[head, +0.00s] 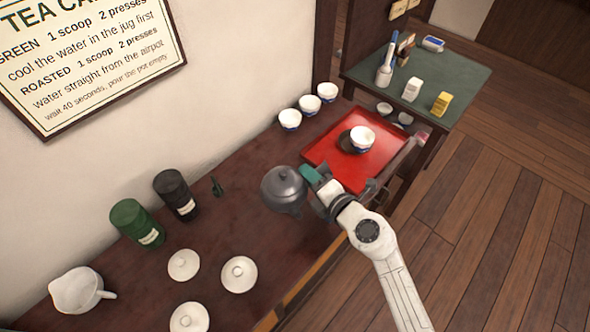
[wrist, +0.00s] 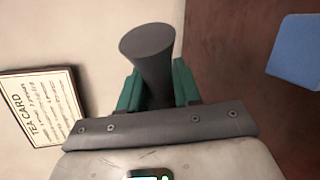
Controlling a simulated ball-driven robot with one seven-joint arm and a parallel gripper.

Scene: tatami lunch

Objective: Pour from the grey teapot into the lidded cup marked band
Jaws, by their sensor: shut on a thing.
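The grey teapot (head: 283,189) is in the middle of the head view, at the end of my arm. My gripper (head: 313,180) is shut on its handle, which also shows as a grey flared bar (wrist: 150,65) between the green fingers in the wrist view. The teapot appears to be over the dark table; its exact height and tilt are hard to tell. A white cup (head: 362,137) with blue near its base stands on the red tray (head: 340,172), to the right of the teapot. No band mark can be read on any cup.
Several white cups (head: 290,120) stand behind the tray. White knobbed lids or lidded cups (head: 238,274), a white jug (head: 80,291) and green (head: 137,223) and black (head: 175,194) canisters stand left. A green side table (head: 455,78) is at the right.

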